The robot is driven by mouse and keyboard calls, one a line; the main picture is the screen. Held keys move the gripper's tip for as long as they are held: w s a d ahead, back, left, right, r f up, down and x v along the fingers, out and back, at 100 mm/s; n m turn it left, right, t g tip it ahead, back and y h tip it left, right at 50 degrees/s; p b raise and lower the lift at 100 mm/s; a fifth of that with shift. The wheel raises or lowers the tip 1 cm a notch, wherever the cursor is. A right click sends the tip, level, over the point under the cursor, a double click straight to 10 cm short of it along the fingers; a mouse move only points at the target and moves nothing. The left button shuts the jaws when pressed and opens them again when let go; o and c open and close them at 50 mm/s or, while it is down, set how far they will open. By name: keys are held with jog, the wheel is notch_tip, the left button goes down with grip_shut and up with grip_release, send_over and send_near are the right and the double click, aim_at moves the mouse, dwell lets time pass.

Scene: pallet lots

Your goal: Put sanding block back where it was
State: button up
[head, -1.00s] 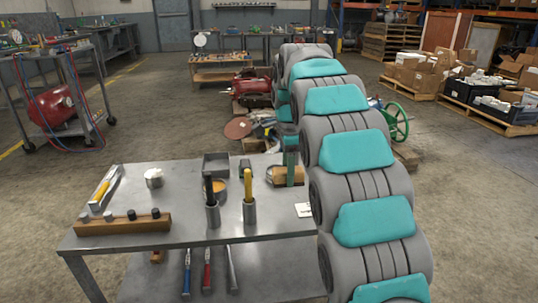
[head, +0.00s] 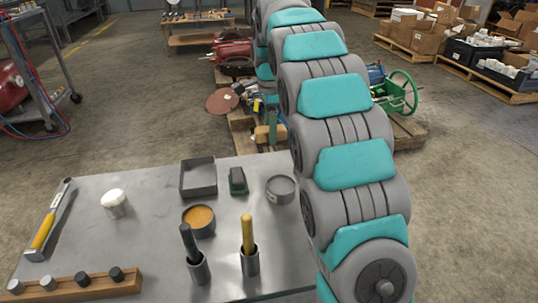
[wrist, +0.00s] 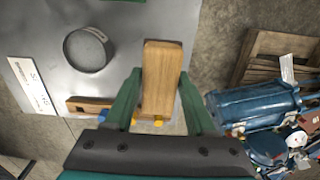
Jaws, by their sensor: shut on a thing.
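The sanding block, a plain light-brown wooden block, is in my gripper. In the wrist view the sanding block (wrist: 162,75) stands lengthwise between the two green fingers of my gripper (wrist: 155,100), which are shut on it. In the head view the block (head: 262,136) shows past the far right edge of the metal table (head: 150,240), partly hidden by my gripper (head: 270,124) and arm. The wrist view shows grey tabletop (wrist: 125,25) beside and behind the block; I cannot tell its height above it.
A round grey dish (head: 281,190), a dark green block (head: 238,181), a grey tray (head: 198,177) and an orange-filled bowl (head: 199,221) stand on the table. Two holders with a black handle (head: 190,243) and yellow handle (head: 248,235) stand upright nearer. Machinery on pallets (head: 398,92) lies beyond.

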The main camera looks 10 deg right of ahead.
aim_at(271, 165)
notch_tip(271, 165, down, 8)
jog(key=shift+s+f, duration=0.15)
jog(key=shift+f, duration=0.05)
dwell(0.3)
jog(key=o, duration=1.2)
jog(key=shift+f, duration=0.1)
notch_tip(271, 165, up, 12)
jog(key=shift+f, duration=0.1)
jog(key=shift+r, duration=0.25)
